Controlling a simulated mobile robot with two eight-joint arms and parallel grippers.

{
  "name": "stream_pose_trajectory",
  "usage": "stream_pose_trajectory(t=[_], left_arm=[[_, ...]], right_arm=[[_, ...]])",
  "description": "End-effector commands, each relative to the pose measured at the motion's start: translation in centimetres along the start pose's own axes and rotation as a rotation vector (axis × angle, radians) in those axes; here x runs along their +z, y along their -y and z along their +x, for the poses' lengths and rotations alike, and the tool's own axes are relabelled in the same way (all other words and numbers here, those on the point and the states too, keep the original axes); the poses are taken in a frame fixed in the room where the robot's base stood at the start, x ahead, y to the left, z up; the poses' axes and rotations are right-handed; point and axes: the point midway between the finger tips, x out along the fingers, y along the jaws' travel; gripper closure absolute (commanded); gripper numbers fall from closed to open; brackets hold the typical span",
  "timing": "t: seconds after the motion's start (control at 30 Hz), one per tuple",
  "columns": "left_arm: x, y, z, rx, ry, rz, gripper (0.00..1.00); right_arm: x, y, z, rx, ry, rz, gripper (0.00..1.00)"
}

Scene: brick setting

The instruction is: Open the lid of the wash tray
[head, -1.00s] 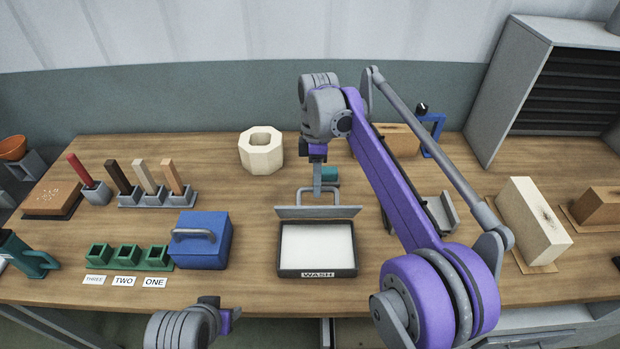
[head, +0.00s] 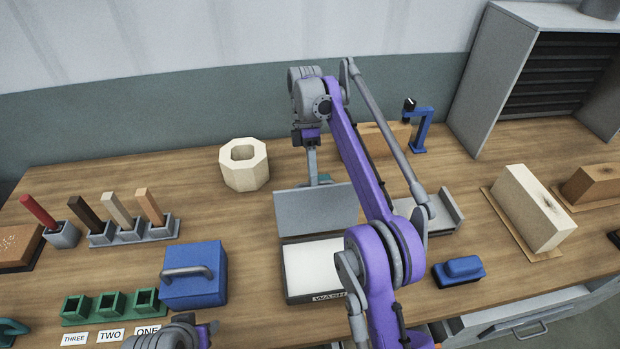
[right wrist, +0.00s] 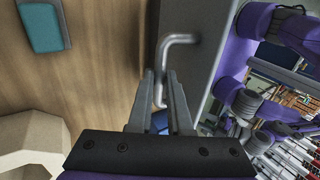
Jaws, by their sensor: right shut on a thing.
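The wash tray (head: 287,276) is a dark-framed tray with a white inside and a WASH label on its front. Its grey lid (head: 315,211) stands raised at the tray's back edge, its flat face towards me. My right gripper (head: 312,172) is behind the lid's top edge. In the right wrist view my right gripper (right wrist: 164,92) is shut on the lid's metal bar handle (right wrist: 181,39). My right arm covers the tray's right side in the head view. My left gripper (head: 207,333) shows only partly at the bottom edge; its fingers are unclear.
A blue box with a handle (head: 195,280) stands left of the tray. A cream octagonal block (head: 244,166) stands behind, left of my right gripper. A blue brush-like block (head: 459,271) lies to the right. A teal object (right wrist: 45,25) lies near the lid in the wrist view.

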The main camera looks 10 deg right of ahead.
Motion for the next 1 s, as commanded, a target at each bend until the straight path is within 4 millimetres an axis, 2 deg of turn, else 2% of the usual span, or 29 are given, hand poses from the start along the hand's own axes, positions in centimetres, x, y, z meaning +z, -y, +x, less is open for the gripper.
stream_pose_trajectory(t=[0.67,0.7,0.83,0.87,1.0], left_arm=[[0.43,0.0,0.46,0.0,0.003,0.0,0.5],[0.42,0.0,0.46,0.0,0.003,0.0,0.5],[0.42,0.0,0.46,0.0,0.003,0.0,0.5],[0.42,0.0,0.46,0.0,0.003,0.0,0.5],[0.42,0.0,0.45,0.0,0.003,0.0,0.5]], right_arm=[[-0.01,-0.16,0.3,-0.039,-0.001,-0.004,1.0],[-0.01,-0.16,0.3,-0.039,-0.001,-0.004,0.81],[0.03,-0.15,0.28,-0.039,0.0,-0.003,0.58],[0.04,-0.14,0.28,-0.039,0.0,-0.003,0.53],[0.08,-0.13,0.26,-0.039,0.0,-0.002,0.53]])
